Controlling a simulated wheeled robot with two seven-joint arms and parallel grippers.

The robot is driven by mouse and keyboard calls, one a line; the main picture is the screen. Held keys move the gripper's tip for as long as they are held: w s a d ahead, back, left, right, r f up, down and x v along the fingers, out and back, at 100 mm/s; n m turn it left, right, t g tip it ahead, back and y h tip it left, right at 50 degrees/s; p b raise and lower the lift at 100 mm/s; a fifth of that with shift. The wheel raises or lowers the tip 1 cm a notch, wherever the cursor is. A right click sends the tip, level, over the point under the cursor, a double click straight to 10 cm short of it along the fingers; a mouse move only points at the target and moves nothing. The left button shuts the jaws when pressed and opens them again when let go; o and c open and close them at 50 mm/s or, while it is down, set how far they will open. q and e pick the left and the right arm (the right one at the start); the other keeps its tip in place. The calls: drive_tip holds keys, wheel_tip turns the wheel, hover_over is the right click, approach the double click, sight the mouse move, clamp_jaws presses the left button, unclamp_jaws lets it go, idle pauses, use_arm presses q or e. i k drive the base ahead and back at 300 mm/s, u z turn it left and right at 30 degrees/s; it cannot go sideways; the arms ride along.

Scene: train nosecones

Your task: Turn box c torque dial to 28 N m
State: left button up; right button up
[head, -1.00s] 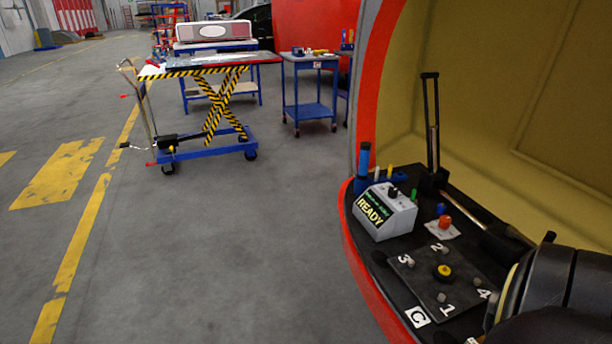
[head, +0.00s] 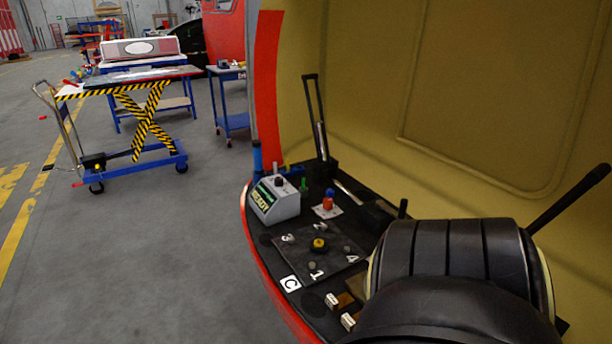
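A grey box (head: 286,207) with a sloped, lit green display stands on the black ledge. The display seems to read READY, with a smaller line above it too small to read. A black dial (head: 279,181) sits on top of the box; its setting cannot be read. A white card marked C (head: 290,284) lies at the near corner of a dark plate (head: 338,265). The plate bears the numbers 1 to 4, small round studs and a yellow-and-black round piece (head: 319,244) in the middle. Neither of my grippers shows.
A red-and-blue piece (head: 328,199) sits on a white card right of the box. Blue and green upright pieces stand behind it. Two small light blocks (head: 340,311) lie near a black padded seat (head: 450,262). A striped lift table (head: 140,120) stands on open floor at left.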

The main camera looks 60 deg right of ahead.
sight(278, 182)
drive_tip(key=z, duration=1.25)
